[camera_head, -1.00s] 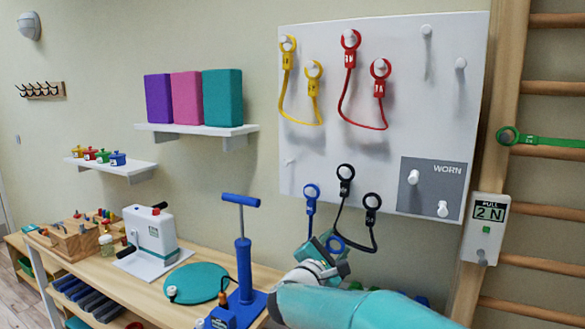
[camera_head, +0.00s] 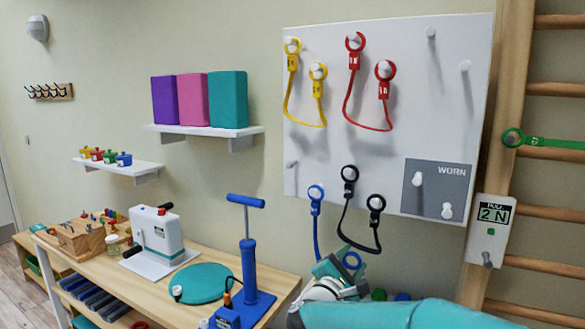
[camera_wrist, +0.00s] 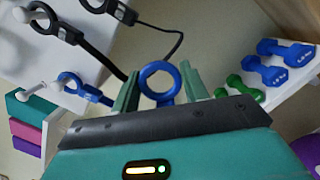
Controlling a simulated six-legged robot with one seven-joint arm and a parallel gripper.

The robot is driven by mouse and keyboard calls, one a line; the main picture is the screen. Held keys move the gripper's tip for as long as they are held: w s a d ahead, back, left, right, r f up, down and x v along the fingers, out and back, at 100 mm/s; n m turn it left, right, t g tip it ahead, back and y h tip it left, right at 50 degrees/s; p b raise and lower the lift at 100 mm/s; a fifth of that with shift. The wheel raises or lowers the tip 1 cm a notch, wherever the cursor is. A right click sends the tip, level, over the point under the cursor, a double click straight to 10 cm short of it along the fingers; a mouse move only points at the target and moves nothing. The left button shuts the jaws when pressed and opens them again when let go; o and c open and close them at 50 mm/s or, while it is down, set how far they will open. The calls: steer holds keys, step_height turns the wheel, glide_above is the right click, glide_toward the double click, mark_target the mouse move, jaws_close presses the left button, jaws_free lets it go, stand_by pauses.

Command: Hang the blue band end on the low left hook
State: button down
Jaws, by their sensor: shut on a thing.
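The held blue band end (camera_head: 352,260) is a ring. In the wrist view the blue ring (camera_wrist: 160,68) stands up between the green fingers of my gripper (camera_wrist: 158,92), which is shut on its lower part. In the head view my gripper (camera_head: 343,270) is below the white board, partly hidden by my arm. The band's other blue ring (camera_head: 316,192) hangs at the board's lower left; it also shows in the wrist view (camera_wrist: 68,80). A bare white hook (camera_head: 292,164) sticks out above and left of it. The held ring is apart from this hook.
Black band rings (camera_head: 349,173) hang just right of the blue one, their cord looping near my gripper. Yellow (camera_head: 292,46) and red (camera_head: 354,41) bands hang above. A blue pump (camera_head: 247,255) stands on the table below left. Dumbbells (camera_wrist: 285,52) lie on a rack at right.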

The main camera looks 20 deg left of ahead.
steer(key=d+f, duration=1.3)
steer(key=d, duration=0.1)
steer(key=shift+s+f, duration=0.3)
steer(key=shift+s, duration=0.1)
steer(key=shift+f, duration=0.1)
steer(key=s+d+f, duration=0.1)
steer(key=d+f, duration=1.5)
steer(key=shift+d+f, duration=0.4)
stand_by(0.7)
steer(key=shift+s, duration=0.1)
steer(key=a+f+x, duration=0.1)
steer(key=a+x, duration=0.1)
steer(key=x, duration=1)
steer(key=shift+w+d+f, duration=0.2)
steer(key=shift+w+d, duration=0.15)
stand_by(0.8)
steer(key=shift+w, duration=0.2)
stand_by(0.4)
steer(key=shift+w, duration=0.3)
steer(key=shift+w, duration=0.1)
